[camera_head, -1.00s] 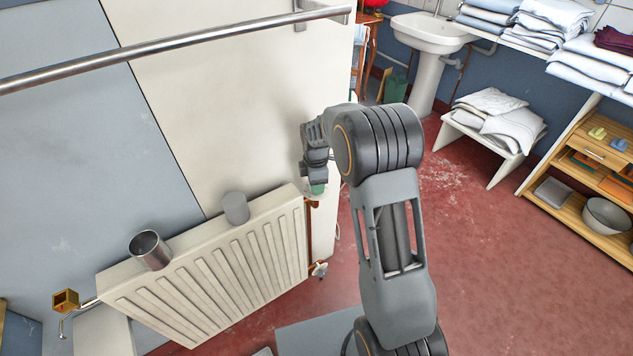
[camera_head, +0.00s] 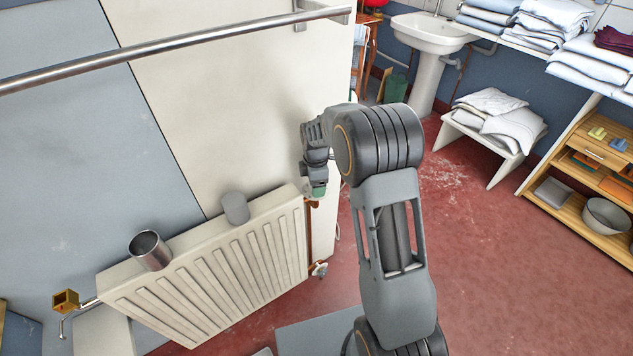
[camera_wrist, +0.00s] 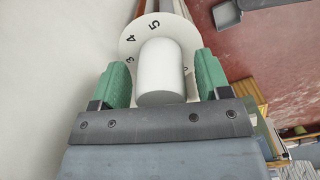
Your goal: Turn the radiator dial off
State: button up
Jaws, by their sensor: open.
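The radiator dial is in the wrist view: a white rounded knob (camera_wrist: 161,68) in front of a white disc with black numbers (camera_wrist: 141,30). The numbers 5, 4 and 3 can be read on the disc's upper left part; the rest is mostly hidden. My gripper (camera_wrist: 161,80) has green fingers, one on each side of the knob, with a visible gap on both sides. In the head view my gripper (camera_head: 319,190) is at the right end of the white radiator (camera_head: 205,275), and the dial is hidden behind it there.
A metal cup (camera_head: 150,251) and a grey rounded piece (camera_head: 236,208) are at the radiator's top edge. A copper pipe with a small valve (camera_head: 320,269) runs at the radiator's right end. Red floor (camera_head: 480,240) is open to the right.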

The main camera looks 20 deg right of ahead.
notch_tip(320, 180, up, 14)
jog(key=p, duration=0.1)
jog(key=shift+p, duration=0.3)
jog(key=shift+f, duration=0.1)
dwell(0.4)
